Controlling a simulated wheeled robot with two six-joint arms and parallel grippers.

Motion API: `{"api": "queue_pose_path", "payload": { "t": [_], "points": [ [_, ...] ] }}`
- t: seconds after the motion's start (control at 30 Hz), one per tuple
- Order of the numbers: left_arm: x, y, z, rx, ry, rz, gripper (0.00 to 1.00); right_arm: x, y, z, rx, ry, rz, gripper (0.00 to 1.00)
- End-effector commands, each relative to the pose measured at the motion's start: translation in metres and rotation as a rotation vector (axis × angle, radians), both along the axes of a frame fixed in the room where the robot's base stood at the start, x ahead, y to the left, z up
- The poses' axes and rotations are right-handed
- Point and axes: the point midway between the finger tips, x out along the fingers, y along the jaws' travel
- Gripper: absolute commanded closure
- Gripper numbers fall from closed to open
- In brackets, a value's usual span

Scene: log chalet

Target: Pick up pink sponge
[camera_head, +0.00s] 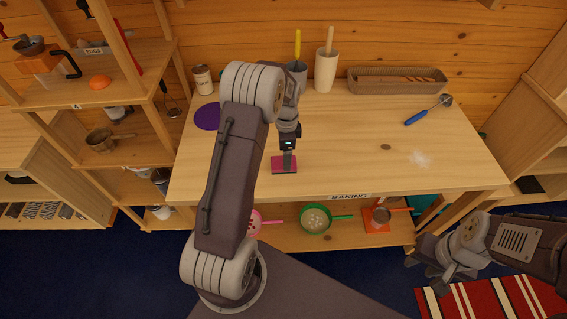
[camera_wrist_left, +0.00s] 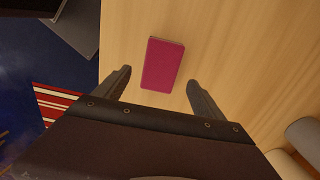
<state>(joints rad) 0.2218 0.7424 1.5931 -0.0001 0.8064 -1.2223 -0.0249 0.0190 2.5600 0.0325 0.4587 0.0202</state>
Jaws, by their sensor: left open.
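The pink sponge (camera_head: 278,170) is a flat block lying on the wooden table near its front edge. In the left wrist view, the sponge (camera_wrist_left: 162,64) lies between and ahead of the two finger tips. My left gripper (camera_head: 288,165) points down over the sponge and partly hides it in the head view. In the wrist view my left gripper (camera_wrist_left: 157,80) is open, with one finger on each side of the sponge's near end and gaps to both. My right gripper (camera_head: 419,266) hangs at the lower right, apart from the table, with its fingers spread and empty.
On the table (camera_head: 350,150) stand a purple disc (camera_head: 207,117), a can (camera_head: 203,80), holders with utensils (camera_head: 326,70) and a woven basket (camera_head: 398,80) at the back. A blue-handled scoop (camera_head: 428,109) lies right. The table around the sponge is clear.

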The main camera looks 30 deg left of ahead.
Motion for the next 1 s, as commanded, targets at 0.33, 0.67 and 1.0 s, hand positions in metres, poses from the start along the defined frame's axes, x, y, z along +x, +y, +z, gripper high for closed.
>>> {"api": "queue_pose_path", "payload": {
  "t": [0.33,0.67,1.0],
  "points": [
    [0.001,0.003,-0.048,0.0,0.002,0.0,0.2,0.0,0.0,0.009,0.0,0.0,0.0,0.64],
    [0.002,0.003,-0.052,0.0,0.0,0.0,0.42,0.0,0.0,0.009,0.0,0.0,0.0,0.64],
    [0.002,0.003,-0.052,0.001,-0.001,0.0,0.84,0.0,0.0,0.009,0.0,0.0,0.0,0.64]
  ]
}}
